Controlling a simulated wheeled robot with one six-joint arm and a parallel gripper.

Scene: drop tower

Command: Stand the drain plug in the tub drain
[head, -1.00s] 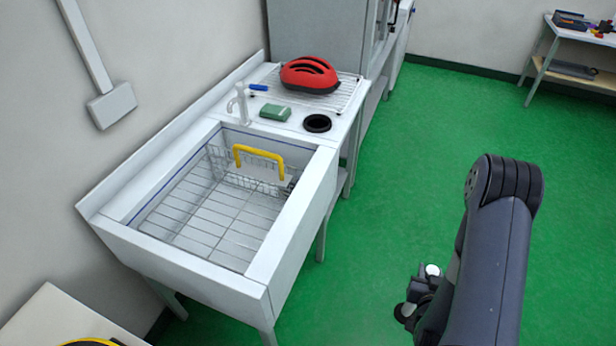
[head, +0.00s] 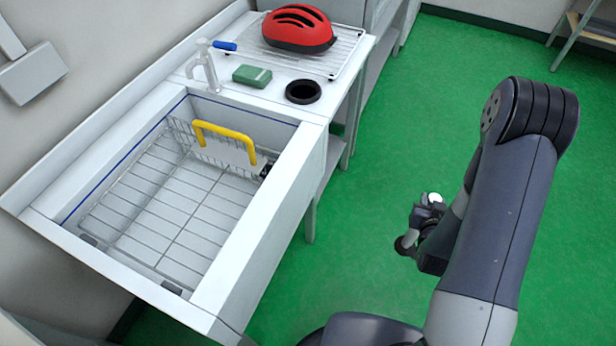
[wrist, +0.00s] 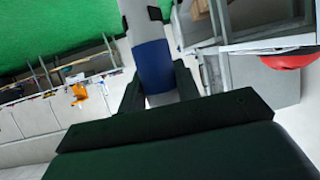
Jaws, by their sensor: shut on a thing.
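My gripper (head: 422,228) is over the green floor, to the right of the tub in the head view. It is shut on a tube-like thing, probably the drain plug. In the wrist view the plug (wrist: 153,62) is pale grey with a blue band, between the fingers (wrist: 158,96). In the head view only small parts of it show, small and partly hidden. The white tub (head: 262,238) stands to the left. A wire rack lies over its floor, and I cannot make out the drain. The plug is apart from the tub.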

